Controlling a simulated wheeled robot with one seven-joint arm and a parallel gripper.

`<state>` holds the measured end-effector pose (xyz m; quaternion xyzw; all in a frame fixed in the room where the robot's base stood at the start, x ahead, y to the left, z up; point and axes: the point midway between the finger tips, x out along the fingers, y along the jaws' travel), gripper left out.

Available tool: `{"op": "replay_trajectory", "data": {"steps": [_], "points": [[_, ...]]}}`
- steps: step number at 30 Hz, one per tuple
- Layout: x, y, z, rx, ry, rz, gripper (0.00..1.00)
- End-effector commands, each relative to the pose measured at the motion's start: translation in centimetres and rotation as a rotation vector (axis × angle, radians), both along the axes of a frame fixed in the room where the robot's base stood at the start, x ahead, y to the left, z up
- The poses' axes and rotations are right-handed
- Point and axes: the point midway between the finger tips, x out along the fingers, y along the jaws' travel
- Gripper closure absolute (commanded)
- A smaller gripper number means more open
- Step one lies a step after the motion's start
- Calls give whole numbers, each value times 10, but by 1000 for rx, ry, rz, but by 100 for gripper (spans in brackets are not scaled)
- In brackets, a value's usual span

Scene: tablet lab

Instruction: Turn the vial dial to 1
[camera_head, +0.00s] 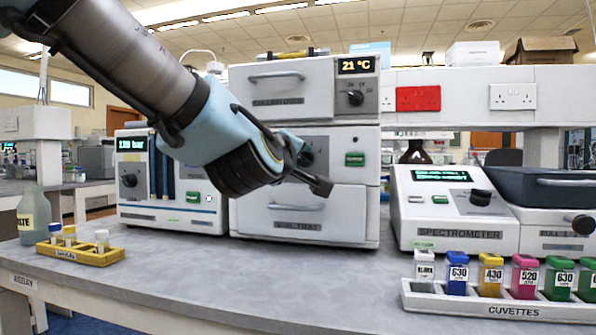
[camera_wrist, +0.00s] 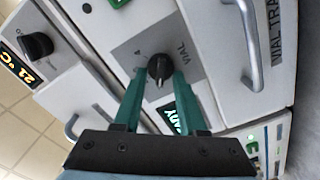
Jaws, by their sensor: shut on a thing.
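The vial dial (camera_wrist: 159,68) is a small black knob on a grey panel marked VIAL. It shows between my fingertips in the wrist view, and in the head view it is partly hidden behind my gripper (camera_head: 306,170). My gripper, also in the wrist view (camera_wrist: 160,78), is shut on the dial, with one green finger on each side. The dial's pointer setting and the numbers around it are too small to read. A green display (camera_wrist: 181,118) beside the dial is partly covered by a finger.
Below the dial is the vial tray drawer (camera_head: 300,225) with a handle. Above is a drawer unit with a temperature knob (camera_head: 356,98) and a 21 °C display. A spectrometer (camera_head: 455,205) and cuvette rack (camera_head: 500,303) stand right. A yellow vial rack (camera_head: 85,256) stands left.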

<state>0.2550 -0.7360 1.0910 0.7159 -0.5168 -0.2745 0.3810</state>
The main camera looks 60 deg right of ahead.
Motion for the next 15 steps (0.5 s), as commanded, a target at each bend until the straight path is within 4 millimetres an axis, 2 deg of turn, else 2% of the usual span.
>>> {"op": "replay_trajectory", "data": {"steps": [15], "points": [[0,0,-2,-24,83,-1,100]]}}
